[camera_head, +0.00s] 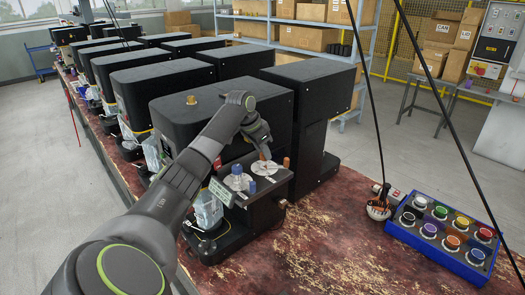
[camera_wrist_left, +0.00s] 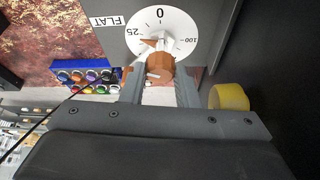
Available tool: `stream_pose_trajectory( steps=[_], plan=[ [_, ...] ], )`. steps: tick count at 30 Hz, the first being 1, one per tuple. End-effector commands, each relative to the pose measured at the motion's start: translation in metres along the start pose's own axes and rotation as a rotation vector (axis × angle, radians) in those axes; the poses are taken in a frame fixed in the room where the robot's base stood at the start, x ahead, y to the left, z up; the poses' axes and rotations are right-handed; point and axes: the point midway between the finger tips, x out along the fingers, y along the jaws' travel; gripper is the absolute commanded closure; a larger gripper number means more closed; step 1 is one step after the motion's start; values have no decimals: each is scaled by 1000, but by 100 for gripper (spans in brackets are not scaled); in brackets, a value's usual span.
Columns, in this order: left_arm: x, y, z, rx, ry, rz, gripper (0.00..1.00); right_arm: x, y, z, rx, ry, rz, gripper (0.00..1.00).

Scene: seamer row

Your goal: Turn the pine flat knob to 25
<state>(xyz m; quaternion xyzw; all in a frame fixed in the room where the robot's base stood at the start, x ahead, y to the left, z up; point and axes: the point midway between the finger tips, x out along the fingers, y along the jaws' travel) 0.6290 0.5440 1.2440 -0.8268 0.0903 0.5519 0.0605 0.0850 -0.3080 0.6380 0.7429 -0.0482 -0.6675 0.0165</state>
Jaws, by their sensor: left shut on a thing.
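The brown flat knob (camera_wrist_left: 160,67) sits on a round white dial (camera_wrist_left: 180,24) marked 0, 25 and 100, beside a plate reading FLAT (camera_wrist_left: 105,21). A brown pointer tip shows on the dial, pointing left near the figure 25; I cannot tell the exact reading. My left gripper (camera_wrist_left: 159,82) is shut on the knob, one finger on each side. In the head view my left gripper (camera_head: 264,155) reaches down to the white dial (camera_head: 265,169) on the black machine, and its fingers mostly hide the knob. My right gripper is not in view.
A second dial (camera_head: 239,183) with a blue knob (camera_head: 252,188) lies just left of the held one. A blue box of coloured buttons (camera_head: 448,230) stands on the worn red table to the right.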

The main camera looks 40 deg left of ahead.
Motion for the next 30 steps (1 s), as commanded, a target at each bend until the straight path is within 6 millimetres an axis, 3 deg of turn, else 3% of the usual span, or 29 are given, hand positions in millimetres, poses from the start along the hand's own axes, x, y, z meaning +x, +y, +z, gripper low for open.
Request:
stream_pose_trajectory(
  steps=[4, 5, 10, 22, 30],
  plan=[
    [-1, 0, -1, 0, 2, -2, 95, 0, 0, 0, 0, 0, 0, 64],
    [-1, 0, -1, 0, 2, -2, 71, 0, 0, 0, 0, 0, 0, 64],
    [-1, 0, -1, 0, 1, -1, 50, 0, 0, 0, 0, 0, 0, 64],
    [0, 0, 0, -23, 0, -10, 50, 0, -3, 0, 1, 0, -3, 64],
    [0, 2, -1, -190, 1, -79, 50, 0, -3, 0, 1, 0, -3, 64]
  ],
)
